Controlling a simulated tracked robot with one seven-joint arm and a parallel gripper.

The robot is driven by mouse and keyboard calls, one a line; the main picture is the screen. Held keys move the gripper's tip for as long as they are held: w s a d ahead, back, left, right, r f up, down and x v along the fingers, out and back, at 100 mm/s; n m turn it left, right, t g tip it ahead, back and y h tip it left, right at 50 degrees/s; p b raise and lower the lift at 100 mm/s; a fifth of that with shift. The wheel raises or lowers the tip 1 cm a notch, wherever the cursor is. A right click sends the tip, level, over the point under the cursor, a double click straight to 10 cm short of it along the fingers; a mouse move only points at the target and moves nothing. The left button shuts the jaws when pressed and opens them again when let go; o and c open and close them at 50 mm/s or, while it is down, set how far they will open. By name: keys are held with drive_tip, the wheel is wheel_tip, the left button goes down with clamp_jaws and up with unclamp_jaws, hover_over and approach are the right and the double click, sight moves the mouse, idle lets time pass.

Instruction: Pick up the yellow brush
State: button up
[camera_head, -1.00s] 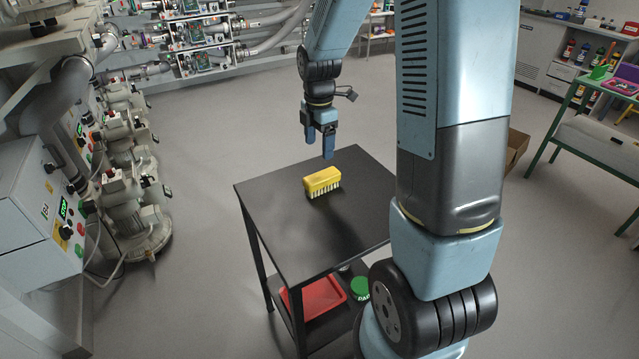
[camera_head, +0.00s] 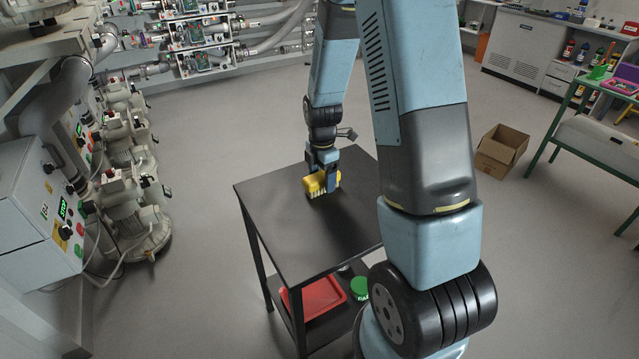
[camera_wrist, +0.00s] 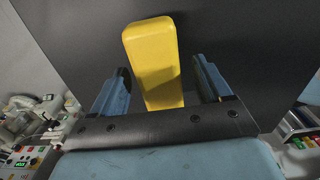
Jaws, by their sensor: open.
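The yellow brush (camera_head: 316,185) lies bristles down on the top of a black table (camera_head: 318,228). My gripper (camera_head: 326,182) is down at the brush, and its fingers partly hide it in the head view. In the wrist view the yellow back of the brush (camera_wrist: 154,62) runs between the two blue fingers of my gripper (camera_wrist: 160,90). The fingers are open, one on each side of the brush, with a gap showing on each side. The bristles are hidden in the wrist view.
A red tray (camera_head: 318,298) and a green-lidded item (camera_head: 360,288) sit on the table's lower shelf. An open cardboard box (camera_head: 500,150) stands on the floor at right. Pumps and a control box (camera_head: 40,215) line the left side. The tabletop around the brush is clear.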

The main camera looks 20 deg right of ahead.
drive_tip(key=shift+f, duration=0.3)
drive_tip(key=c, duration=1.1)
